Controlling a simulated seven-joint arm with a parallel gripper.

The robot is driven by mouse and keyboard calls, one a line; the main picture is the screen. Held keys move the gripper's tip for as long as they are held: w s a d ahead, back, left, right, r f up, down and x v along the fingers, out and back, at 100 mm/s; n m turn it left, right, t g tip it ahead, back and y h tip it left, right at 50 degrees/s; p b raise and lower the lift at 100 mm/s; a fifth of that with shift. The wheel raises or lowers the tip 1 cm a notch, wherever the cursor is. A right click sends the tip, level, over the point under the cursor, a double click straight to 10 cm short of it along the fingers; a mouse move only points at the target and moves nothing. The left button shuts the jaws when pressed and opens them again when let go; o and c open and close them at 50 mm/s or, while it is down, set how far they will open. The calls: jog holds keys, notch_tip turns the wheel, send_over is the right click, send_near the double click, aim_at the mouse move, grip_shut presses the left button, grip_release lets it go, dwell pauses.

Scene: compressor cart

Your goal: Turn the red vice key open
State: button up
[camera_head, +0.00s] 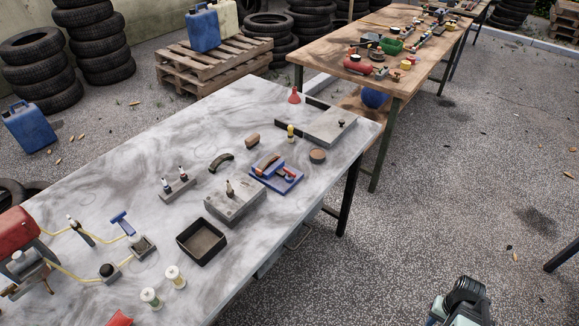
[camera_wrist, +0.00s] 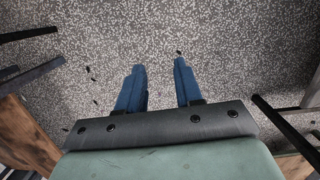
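A small blue vice (camera_head: 284,182) sits on the grey marbled tabletop, right of the middle of the table. A red part, which looks like the vice key (camera_head: 289,173), shows on its right side; it is too small to tell its angle. A brown piece lies across the vice's left part. My gripper (camera_wrist: 161,75) shows in the wrist view with its two blue fingers apart and nothing between them. It points at the speckled ground, away from the vice. The vice is not in the wrist view.
Near the vice are a grey block with a small lever (camera_head: 235,204), a black tray (camera_head: 202,241), a round brown disc (camera_head: 318,156) and a grey plate (camera_head: 322,125). Part of my arm is at lower right, over open ground. A wooden table (camera_head: 425,22) stands behind.

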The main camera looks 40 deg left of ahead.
jog(key=w+a+r+n+t, duration=0.2)
jog(key=w+a+r+n, duration=0.2)
jog(key=w+a+r, duration=1.05)
jog(key=n, duration=1.2)
send_near(289, 170)
notch_tip(289, 170, down, 8)
jog(key=shift+d+f, duration=0.1)
grip_shut()
